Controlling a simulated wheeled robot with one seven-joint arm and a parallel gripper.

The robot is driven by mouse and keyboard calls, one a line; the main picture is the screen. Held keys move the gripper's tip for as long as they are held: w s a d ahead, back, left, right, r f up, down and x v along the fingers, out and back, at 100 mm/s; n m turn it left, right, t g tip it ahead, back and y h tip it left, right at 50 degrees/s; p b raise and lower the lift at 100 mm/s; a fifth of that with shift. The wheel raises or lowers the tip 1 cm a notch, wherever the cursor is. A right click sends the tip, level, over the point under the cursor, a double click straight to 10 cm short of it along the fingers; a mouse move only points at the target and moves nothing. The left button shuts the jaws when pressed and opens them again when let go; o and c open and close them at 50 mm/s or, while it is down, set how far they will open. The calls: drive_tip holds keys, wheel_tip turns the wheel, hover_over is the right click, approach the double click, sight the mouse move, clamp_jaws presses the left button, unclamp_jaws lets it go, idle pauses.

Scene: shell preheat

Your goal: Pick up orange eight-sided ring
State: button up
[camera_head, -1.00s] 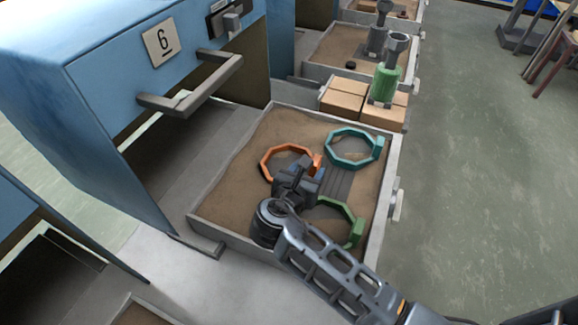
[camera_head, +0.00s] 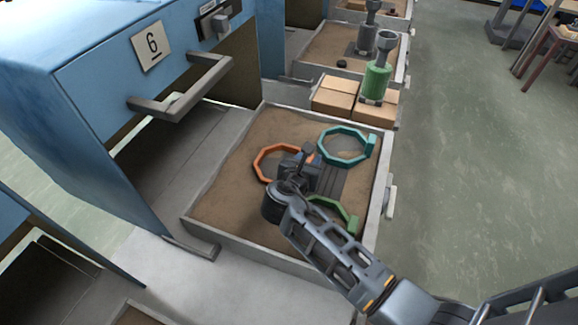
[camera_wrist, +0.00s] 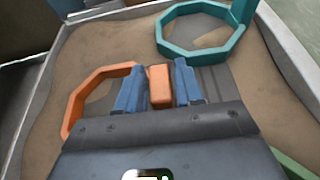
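The orange eight-sided ring (camera_head: 259,160) lies in the sandy tray, left of the teal ring. It also shows in the wrist view (camera_wrist: 86,90), where its block-like tab (camera_wrist: 160,87) stands between my two blue fingers. My gripper (camera_head: 306,160) is over the ring's right side; it also shows in the wrist view (camera_wrist: 160,84). The fingers are apart, one on each side of the tab, with narrow gaps visible. My gripper and wrist hide part of the ring.
The teal eight-sided ring (camera_head: 322,146) lies close to the right, and a green ring (camera_head: 347,218) lies nearer, partly behind my arm. The tray's grey rim (camera_head: 196,206) surrounds them. A blue cabinet (camera_head: 100,80) with a bar handle stands left. Boxes (camera_head: 333,97) stand behind.

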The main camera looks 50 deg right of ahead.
clamp_jaws()
drive_tip(key=shift+r, duration=0.1)
idle(0.5)
